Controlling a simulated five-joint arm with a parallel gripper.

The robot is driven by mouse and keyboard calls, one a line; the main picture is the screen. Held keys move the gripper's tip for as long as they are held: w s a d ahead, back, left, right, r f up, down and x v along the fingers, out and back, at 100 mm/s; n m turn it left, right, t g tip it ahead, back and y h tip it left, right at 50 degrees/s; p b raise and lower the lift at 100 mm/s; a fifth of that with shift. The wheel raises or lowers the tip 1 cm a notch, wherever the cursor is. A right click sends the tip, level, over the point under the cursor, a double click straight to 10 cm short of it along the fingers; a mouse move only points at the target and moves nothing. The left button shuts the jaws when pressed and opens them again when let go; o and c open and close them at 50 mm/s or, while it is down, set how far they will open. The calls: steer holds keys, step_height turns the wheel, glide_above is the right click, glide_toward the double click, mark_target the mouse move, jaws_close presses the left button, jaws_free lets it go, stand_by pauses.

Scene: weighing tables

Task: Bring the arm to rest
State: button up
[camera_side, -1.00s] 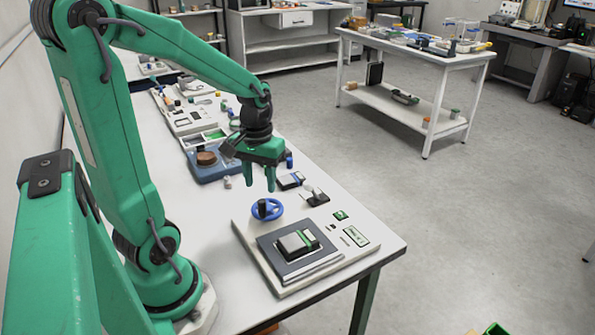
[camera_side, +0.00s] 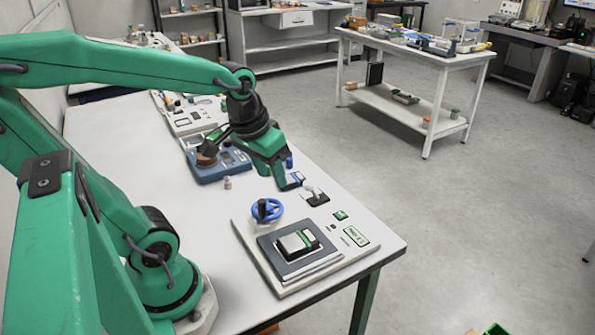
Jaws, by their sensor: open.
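My gripper (camera_side: 283,183) is open and empty above the white table (camera_side: 325,205), tilted with its fingers pointing down and to the right. A grey-and-white block with a green band (camera_side: 299,242) sits on the dark plate of the white weighing device (camera_side: 330,268), clear of my gripper.
A blue scale (camera_side: 217,172) with a brown round piece (camera_side: 206,159) is behind my gripper. A small grey weight (camera_side: 227,183) stands nearby. A second white table (camera_side: 420,53) is across the open floor.

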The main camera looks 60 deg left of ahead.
steer(key=s+d+r+m+t, duration=0.2)
steer(key=d+r+m, duration=0.1)
steer(key=d, duration=0.1)
steer(key=shift+s+d+r+h, duration=0.2)
steer(key=shift+s+d+h, duration=0.05)
steer(key=shift+s+h, duration=0.05)
stand_by(0.5)
steer(key=n+g, duration=0.5)
steer(key=n, duration=0.2)
glide_above(261, 200)
step_height(261, 200, down, 10)
steer(key=shift+d+f, duration=0.1)
steer(key=shift+f, duration=0.1)
steer(key=shift+f, duration=0.1)
steer(key=shift+f, duration=3.8)
